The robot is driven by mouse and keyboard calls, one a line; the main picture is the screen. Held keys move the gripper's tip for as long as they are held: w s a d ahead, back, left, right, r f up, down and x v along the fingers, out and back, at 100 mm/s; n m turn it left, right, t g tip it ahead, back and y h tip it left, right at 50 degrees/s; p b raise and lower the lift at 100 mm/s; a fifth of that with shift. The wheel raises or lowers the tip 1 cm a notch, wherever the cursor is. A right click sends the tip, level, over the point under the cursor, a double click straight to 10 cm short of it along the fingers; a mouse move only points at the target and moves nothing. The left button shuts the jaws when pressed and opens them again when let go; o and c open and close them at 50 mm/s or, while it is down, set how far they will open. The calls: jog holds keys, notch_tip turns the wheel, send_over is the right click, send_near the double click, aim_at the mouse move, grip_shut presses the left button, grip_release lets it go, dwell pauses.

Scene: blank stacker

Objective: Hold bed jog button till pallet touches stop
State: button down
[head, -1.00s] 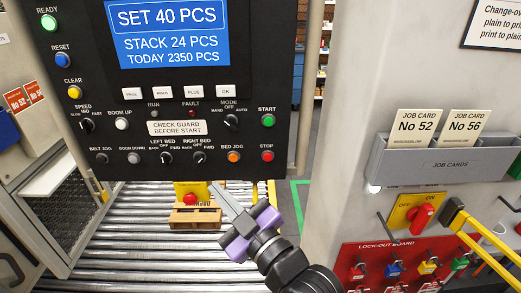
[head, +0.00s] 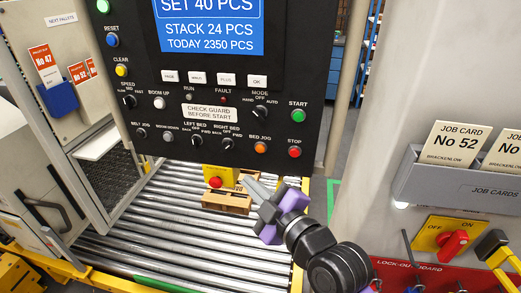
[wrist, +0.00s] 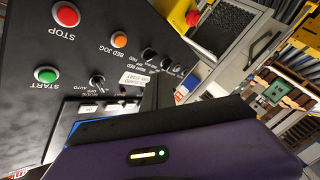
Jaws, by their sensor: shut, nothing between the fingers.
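The orange bed jog button (head: 260,148) is on the lower right of the black control panel (head: 160,110); it also shows in the wrist view (wrist: 119,39). My gripper (head: 249,182) is shut and empty. In the head view its tips appear below the bed jog button, apart from it. In the wrist view the dark fingers (wrist: 156,92) point past the panel's lower knobs. A wooden pallet (head: 226,203) lies on the roller bed (head: 160,225) below the panel, partly hidden by my gripper. Whether it touches a stop cannot be told.
A red stop button (head: 294,152) and green start button (head: 298,116) sit to the right of bed jog. A yellow box with a red button (head: 217,178) is beside the pallet. A job card holder (head: 450,185) and yellow switch (head: 452,240) are at right.

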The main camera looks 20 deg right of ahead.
aim_at(260, 149)
jog(key=shift+w+d+b, duration=0.4)
jog(key=shift+w+d, duration=0.45)
jog(key=shift+w, duration=0.35)
jog(key=shift+w+d+b, duration=0.4)
jog(key=shift+w+d, duration=0.5)
jog(key=shift+w, duration=0.25)
jog(key=shift+w+d+b, duration=0.4)
jog(key=shift+w+d, duration=0.45)
jog(key=shift+w, duration=0.35)
jog(key=shift+w+d, duration=0.1)
jog(key=shift+w, duration=0.05)
jog(key=shift+w+d+b, duration=0.15)
jog(key=shift+w+b, duration=0.05)
jog(key=shift+b, duration=0.1)
